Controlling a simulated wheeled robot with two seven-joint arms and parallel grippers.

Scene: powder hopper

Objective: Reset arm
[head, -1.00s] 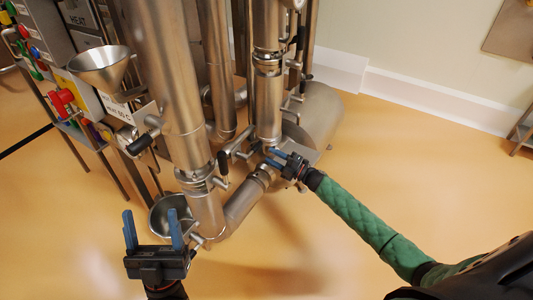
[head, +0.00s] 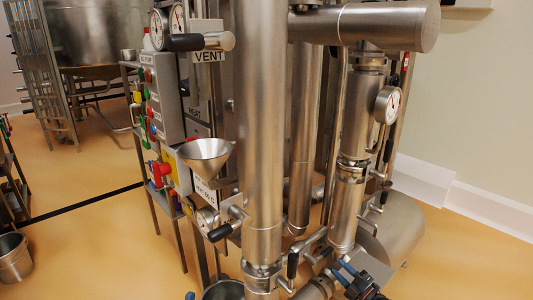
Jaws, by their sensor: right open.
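My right gripper (head: 341,273) is at the bottom edge, right of centre. Its blue fingers are open and point left, near the lower steel pipework (head: 318,288). Whether they touch the pipe I cannot tell. Only a blue fingertip of my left gripper (head: 190,296) shows at the bottom edge, left of a steel bowl (head: 224,291). The rest of that gripper is cut off, so its opening is hidden. Most of both arms is out of view.
Tall steel pipes (head: 262,130) fill the middle. A funnel (head: 205,156) and a control panel (head: 167,95) with coloured buttons stand to their left. A black-handled valve (head: 222,232) juts out left. A pot (head: 12,258) stands at far left. Floor (head: 110,250) at left is clear.

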